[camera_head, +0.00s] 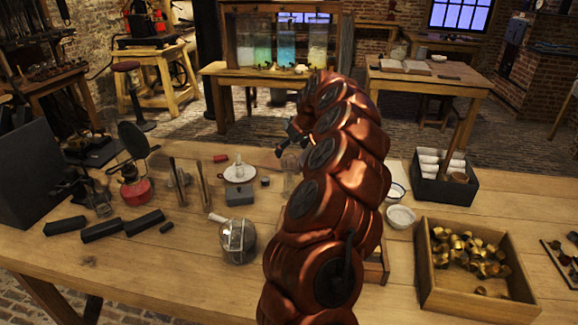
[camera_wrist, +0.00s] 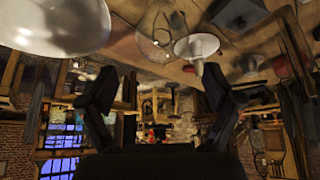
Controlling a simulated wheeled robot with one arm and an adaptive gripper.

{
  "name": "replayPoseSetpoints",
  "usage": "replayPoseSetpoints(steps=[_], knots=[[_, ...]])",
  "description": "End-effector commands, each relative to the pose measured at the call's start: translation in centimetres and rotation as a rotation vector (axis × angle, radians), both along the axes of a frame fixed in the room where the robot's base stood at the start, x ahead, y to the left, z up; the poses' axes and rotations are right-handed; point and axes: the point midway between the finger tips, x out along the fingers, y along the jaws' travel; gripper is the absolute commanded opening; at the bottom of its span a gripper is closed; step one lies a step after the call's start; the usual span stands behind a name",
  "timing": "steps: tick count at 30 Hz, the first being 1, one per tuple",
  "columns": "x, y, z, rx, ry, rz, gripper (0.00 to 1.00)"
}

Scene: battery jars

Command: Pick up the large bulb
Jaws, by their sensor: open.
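A clear glass bulb shape (camera_head: 290,162) stands on the workbench (camera_head: 160,270) near its far side, partly hidden by my copper arm. A faint round glass outline (camera_wrist: 155,38) shows near the top of the wrist view, probably the same bulb. My gripper (camera_head: 293,132) is above and close to the glass in the head view, partly hidden by my arm. In the wrist view my gripper (camera_wrist: 160,100) has its two dark fingers spread wide with nothing between them. I cannot tell whether a finger touches the glass.
A round glass vessel (camera_head: 238,241) stands left of my arm. A white dish (camera_head: 240,173), a grey block (camera_head: 239,198) and a red burner (camera_head: 136,190) are further left. White bowls (camera_head: 400,217), a black box (camera_head: 444,184) and a wooden tray (camera_head: 427,279) are right.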

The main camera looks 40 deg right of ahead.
Motion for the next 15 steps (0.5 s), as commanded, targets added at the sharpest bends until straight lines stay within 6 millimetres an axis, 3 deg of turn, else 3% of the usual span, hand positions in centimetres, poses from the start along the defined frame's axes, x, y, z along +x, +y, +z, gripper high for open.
replayPoseSetpoints(steps=[15], knots=[[2.1, 0.0, -4.5, 0.003, 0.002, 0.0, 0.9]])
